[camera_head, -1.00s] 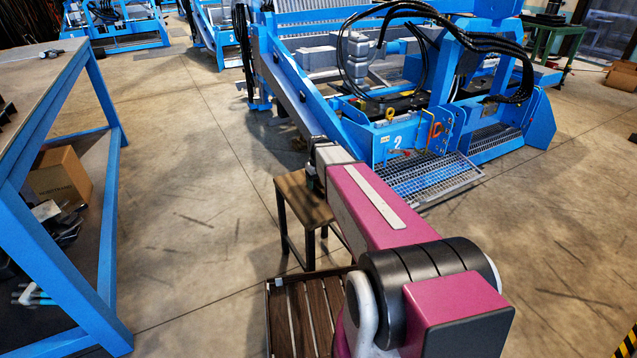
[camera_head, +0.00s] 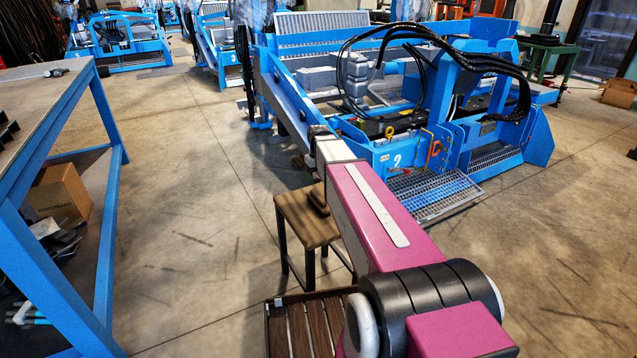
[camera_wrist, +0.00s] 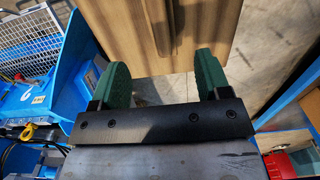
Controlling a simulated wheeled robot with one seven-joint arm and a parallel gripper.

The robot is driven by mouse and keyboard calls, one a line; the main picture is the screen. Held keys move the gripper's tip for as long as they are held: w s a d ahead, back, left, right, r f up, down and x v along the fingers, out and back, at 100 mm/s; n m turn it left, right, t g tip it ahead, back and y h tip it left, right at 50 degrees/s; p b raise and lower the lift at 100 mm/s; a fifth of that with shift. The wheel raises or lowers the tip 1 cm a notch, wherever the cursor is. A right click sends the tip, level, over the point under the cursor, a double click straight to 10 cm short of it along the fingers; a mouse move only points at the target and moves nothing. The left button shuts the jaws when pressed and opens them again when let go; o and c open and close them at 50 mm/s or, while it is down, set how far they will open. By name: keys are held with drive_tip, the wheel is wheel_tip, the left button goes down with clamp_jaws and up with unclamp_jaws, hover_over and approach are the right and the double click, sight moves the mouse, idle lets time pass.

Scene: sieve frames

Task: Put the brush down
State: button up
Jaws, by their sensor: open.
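My gripper (camera_wrist: 162,66) shows in the wrist view with its two green fingers apart and nothing clearly held between them. In the head view it is hidden behind my magenta arm. The wooden stool (camera_head: 296,212) stands on the floor beyond the slatted wooden piece. A small dark brown object (camera_head: 318,198), possibly the brush, lies on the right part of the stool top beside my arm; its shape is partly hidden.
A blue-framed workbench (camera_head: 45,150) stands at the left, with a cardboard box (camera_head: 60,195) on its lower shelf. A large blue machine (camera_head: 430,160) with a metal grating stands behind the stool. A slatted wooden piece (camera_head: 300,325) is near me. Floor is clear between workbench and stool.

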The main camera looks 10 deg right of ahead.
drive_tip(key=s+f+m, duration=0.1)
drive_tip(key=s+f, duration=0.3)
drive_tip(key=s, duration=0.6)
drive_tip(key=s+f+m, duration=0.2)
drive_tip(key=s+f, duration=0.2)
drive_tip(key=s, duration=0.7)
drive_tip(key=shift+f+m, duration=0.3)
drive_tip(key=shift+f, duration=0.05)
drive_tip(key=shift+s, duration=0.1)
drive_tip(key=shift+c, duration=1.2)
drive_tip(key=shift+w, duration=0.4)
drive_tip(key=shift+c, duration=0.2)
wheel_tip(320, 180, up, 10)
drive_tip(key=f+n, duration=0.1)
drive_tip(key=n, duration=0.3)
hover_over(318, 195)
drive_tip(key=shift+d+f, duration=0.1)
drive_tip(key=shift+f, duration=5)
